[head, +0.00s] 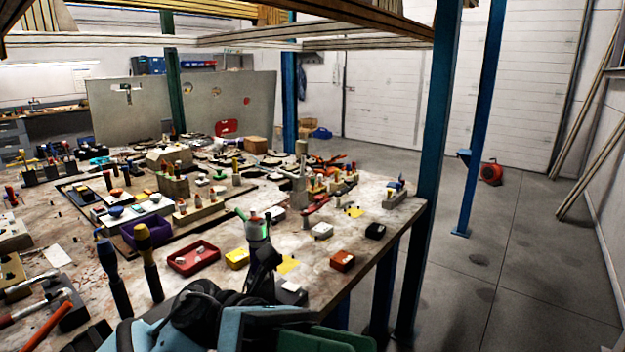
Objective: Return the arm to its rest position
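One arm of mine, with black joints and pale teal links, shows at the bottom centre of the head view, over the near edge of the workbench (330,285). I take it for my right arm, but its side is not clear. Its dark end, my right gripper (264,262), points up in front of a grey cylinder with a green part (256,228). The fingers are too dark and overlapped to tell open from shut, and I cannot tell whether they touch the cylinder. My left gripper is not in view.
Near the arm are a red tray (194,258), a yellow block (237,259), an orange-red box (343,261) and two upright yellow-and-blue-handled tools (147,260). A blue post (430,170) stands at the bench's right edge. The floor (530,250) to the right is mostly clear.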

